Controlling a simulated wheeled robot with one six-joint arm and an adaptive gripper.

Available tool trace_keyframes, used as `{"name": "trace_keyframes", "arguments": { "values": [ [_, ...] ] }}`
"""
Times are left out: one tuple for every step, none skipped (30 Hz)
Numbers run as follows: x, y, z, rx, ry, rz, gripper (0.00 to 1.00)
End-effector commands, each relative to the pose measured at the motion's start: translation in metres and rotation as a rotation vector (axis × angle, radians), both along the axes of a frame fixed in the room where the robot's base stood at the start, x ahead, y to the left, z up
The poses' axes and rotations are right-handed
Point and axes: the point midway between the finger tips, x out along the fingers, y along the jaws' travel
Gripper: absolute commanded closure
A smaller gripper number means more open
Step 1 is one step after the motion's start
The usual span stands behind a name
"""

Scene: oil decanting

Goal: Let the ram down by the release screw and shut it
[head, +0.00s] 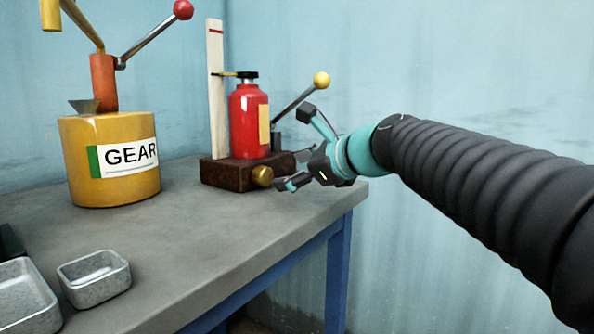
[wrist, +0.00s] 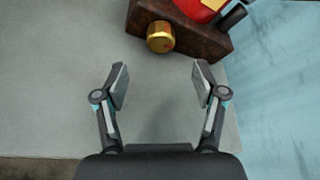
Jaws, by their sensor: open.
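The red bottle jack (head: 249,122) stands upright on a dark brown base block (head: 222,172) at the table's back right. Its brass release screw (head: 262,176) sticks out of the front of the base. The screw also shows in the wrist view (wrist: 160,37), ahead of the fingers. A lever with a yellow ball (head: 321,79) rises to the right of the jack. A pale post (head: 216,90) with a red mark stands behind it, with a pointer from the jack top reaching toward it. My gripper (head: 296,148) is open and empty, short of the screw and apart from it.
A yellow drum labelled GEAR (head: 88,180) with a red-knobbed pump handle (head: 183,10) stands at left. Metal trays (head: 95,278) lie at the front left. The grey table (head: 190,240) is clear before the jack. A blue wall is behind.

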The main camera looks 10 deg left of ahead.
Motion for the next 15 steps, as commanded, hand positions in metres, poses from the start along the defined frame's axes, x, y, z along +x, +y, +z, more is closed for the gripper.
{"name": "trace_keyframes", "arguments": {
  "values": [
    [0.0,0.0,0.0,0.0,0.0,0.0,0.3],
    [0.0,0.0,0.0,0.0,0.0,0.0,0.3],
    [0.0,0.0,0.001,0.0,0.001,-0.002,0.3],
    [0.001,-0.001,0.003,0.0,0.0,-0.002,0.3],
    [0.002,-0.003,0.007,0.0,0.0,-0.006,0.3],
    [0.004,-0.007,0.013,0.0,0.0,-0.014,0.3],
    [0.006,-0.011,0.019,0.0,0.001,-0.022,0.3],
    [0.009,-0.015,0.027,0.0,0.001,-0.031,0.3],
    [0.012,-0.022,0.034,0.001,0.009,-0.045,0.3],
    [0.015,-0.028,0.04,0.001,0.017,-0.058,0.3],
    [0.018,-0.034,0.045,0.004,0.029,-0.068,0.3],
    [0.02,-0.042,0.049,0.011,0.053,-0.078,0.3],
    [0.021,-0.047,0.051,0.017,0.071,-0.084,0.3],
    [0.021,-0.051,0.051,0.024,0.095,-0.086,0.3],
    [0.021,-0.056,0.052,0.035,0.123,-0.09,0.3]
  ]
}}
